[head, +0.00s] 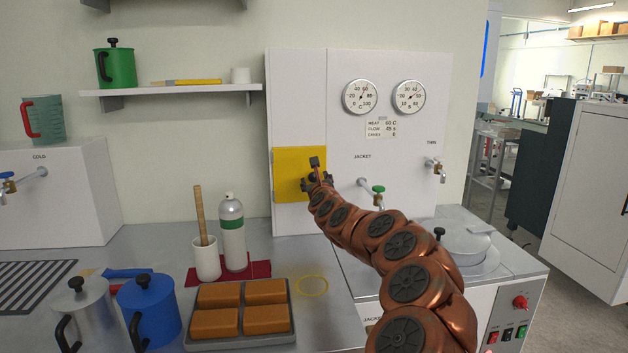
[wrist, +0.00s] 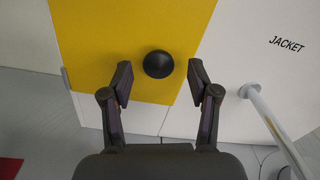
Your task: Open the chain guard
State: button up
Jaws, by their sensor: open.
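The chain guard is the yellow panel (head: 289,163), lying against the front of the white cabinet, apparently shut. It also fills the upper middle of the wrist view (wrist: 105,40). A round black knob (wrist: 158,64) stands on it, near its lower right part; in the head view my gripper hides the knob. My gripper (head: 316,181) is at the right half of the panel. In the wrist view my gripper (wrist: 160,76) is open, with one fingertip on each side of the knob. Gaps show between the knob and both fingertips.
To the right are a jacket pipe with a green-handled tap (head: 378,190) and two gauges above. The counter below holds a tray of brown blocks (head: 241,339), a blue jug (head: 150,312) and a spray bottle (head: 232,236). A shelf (head: 190,91) is at upper left.

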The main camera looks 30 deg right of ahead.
jog(key=shift+w+d+f, duration=0.1)
jog(key=shift+w, duration=0.45)
jog(key=shift+w+d, duration=0.15)
jog(key=shift+w, duration=0.1)
grip_shut()
dwell(0.4)
